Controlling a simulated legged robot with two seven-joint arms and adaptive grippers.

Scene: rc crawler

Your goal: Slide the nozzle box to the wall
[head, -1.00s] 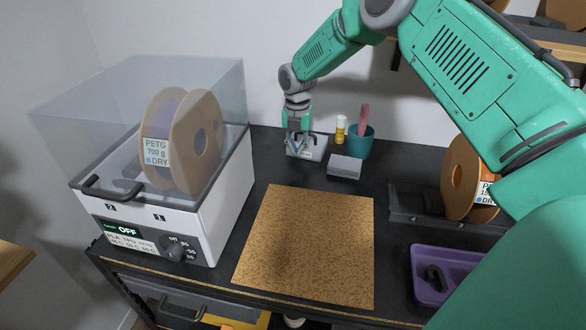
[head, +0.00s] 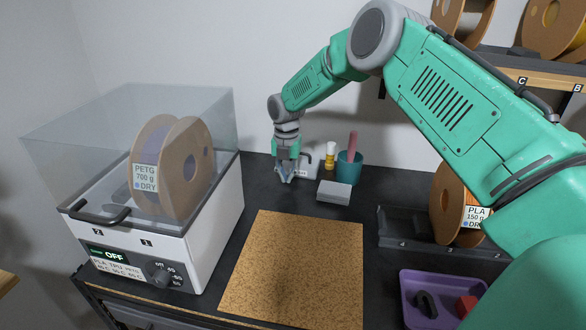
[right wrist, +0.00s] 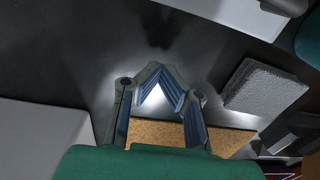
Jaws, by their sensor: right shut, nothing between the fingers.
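A small white box (head: 312,167), which I take to be the nozzle box, sits at the back of the dark bench close to the wall. My right gripper (head: 285,176) is at its left front side and hides part of it. In the right wrist view a pale box (right wrist: 240,12) shows at the top edge, apart from the fingers. The right gripper's fingers (right wrist: 156,75) meet in a point there, shut with nothing between them. I cannot tell in the head view whether they touch the box. My left gripper is not in view.
A filament dryer (head: 180,255) is at left. A cork mat (head: 295,265) lies in front. A purple tray (head: 411,310) and a spool (head: 447,205) are at right.

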